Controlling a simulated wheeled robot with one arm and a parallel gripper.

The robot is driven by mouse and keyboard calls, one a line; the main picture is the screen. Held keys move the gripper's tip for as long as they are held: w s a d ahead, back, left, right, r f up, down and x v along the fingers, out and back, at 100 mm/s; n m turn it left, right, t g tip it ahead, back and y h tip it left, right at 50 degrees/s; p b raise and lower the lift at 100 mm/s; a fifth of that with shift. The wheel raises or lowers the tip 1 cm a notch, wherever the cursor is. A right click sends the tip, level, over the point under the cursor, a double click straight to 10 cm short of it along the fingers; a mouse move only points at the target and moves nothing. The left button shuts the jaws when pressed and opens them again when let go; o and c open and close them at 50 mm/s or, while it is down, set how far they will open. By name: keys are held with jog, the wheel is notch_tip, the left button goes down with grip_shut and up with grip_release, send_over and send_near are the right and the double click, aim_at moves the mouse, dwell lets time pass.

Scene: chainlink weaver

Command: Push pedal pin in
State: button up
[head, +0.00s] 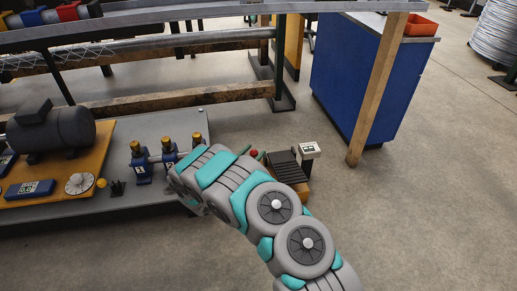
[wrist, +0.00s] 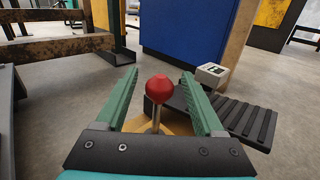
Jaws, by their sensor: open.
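The foot pedal (head: 286,166) is a black ribbed plate on a yellow base, on the floor beside the grey machine platform. In the wrist view the ribbed pedal (wrist: 237,115) lies to the right. The pedal pin, with a red knob (wrist: 160,88) on a metal shaft, stands upright between my open fingers. The knob also shows in the head view (head: 254,154), just past my arm's end. My gripper (wrist: 162,95) is open, with one green finger on each side of the knob and no visible contact. In the head view my arm partly hides the gripper and the pedal base.
A small white box with a dark panel (head: 309,150) is behind the pedal. A blue cabinet (head: 362,75) and a wooden post (head: 377,90) stand beyond. The platform (head: 130,130) with a motor (head: 50,130) is at left. Open floor (head: 430,200) lies to the right.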

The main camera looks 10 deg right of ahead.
jog(key=x, duration=0.3)
jog(key=shift+w+d, duration=0.15)
grip_shut()
dwell(0.6)
dwell(0.8)
